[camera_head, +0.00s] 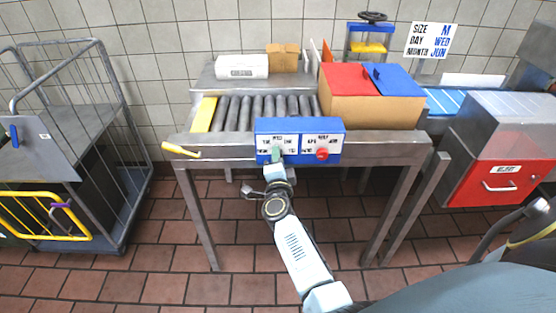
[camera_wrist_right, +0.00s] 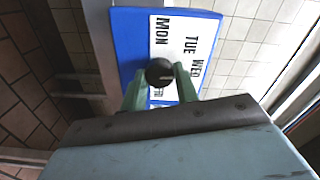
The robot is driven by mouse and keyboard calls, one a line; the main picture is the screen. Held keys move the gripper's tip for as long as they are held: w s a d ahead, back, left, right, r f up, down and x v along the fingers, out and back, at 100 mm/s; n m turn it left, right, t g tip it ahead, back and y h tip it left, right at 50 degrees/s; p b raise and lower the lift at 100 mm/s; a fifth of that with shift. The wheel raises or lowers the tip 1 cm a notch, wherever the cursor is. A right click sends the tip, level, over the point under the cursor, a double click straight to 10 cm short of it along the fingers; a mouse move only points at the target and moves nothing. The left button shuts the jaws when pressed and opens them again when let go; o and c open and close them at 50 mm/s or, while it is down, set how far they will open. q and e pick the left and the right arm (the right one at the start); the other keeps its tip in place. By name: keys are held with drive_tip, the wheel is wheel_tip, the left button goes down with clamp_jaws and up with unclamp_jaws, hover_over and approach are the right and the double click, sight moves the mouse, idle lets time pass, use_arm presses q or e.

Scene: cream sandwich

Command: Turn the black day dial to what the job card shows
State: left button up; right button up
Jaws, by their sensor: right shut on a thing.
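The black day dial (camera_wrist_right: 160,72) sits on a white label with MON, TUE and WED printed around it. Its short white mark points right in the wrist view, roughly toward WED; I cannot tell if it lines up exactly. My right gripper (camera_head: 276,156) reaches the blue panel (camera_head: 263,126) from below, and its green fingers (camera_wrist_right: 160,86) are shut on the dial from both sides. In the head view the gripper covers the dial. My left gripper is not in view.
A red dial (camera_head: 322,154) is on the panel's right half. The panel is on the front of a roller conveyor (camera_head: 262,110) carrying a cardboard box (camera_head: 370,110) with red and blue flaps. A yellow-handled tool (camera_head: 180,149) sticks out at left. A wire cart (camera_head: 122,130) stands further left.

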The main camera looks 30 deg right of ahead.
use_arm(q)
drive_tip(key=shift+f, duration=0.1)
use_arm(e)
drive_tip(key=shift+m, duration=0.4)
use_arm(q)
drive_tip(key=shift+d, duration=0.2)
use_arm(e)
drive_tip(key=o, duration=1)
drive_tip(key=shift+c, duration=0.2)
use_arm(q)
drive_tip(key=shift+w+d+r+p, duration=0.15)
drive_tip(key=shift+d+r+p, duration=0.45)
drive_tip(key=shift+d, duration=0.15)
use_arm(e)
drive_tip(key=v, duration=1.3)
drive_tip(key=shift+s, duration=0.2)
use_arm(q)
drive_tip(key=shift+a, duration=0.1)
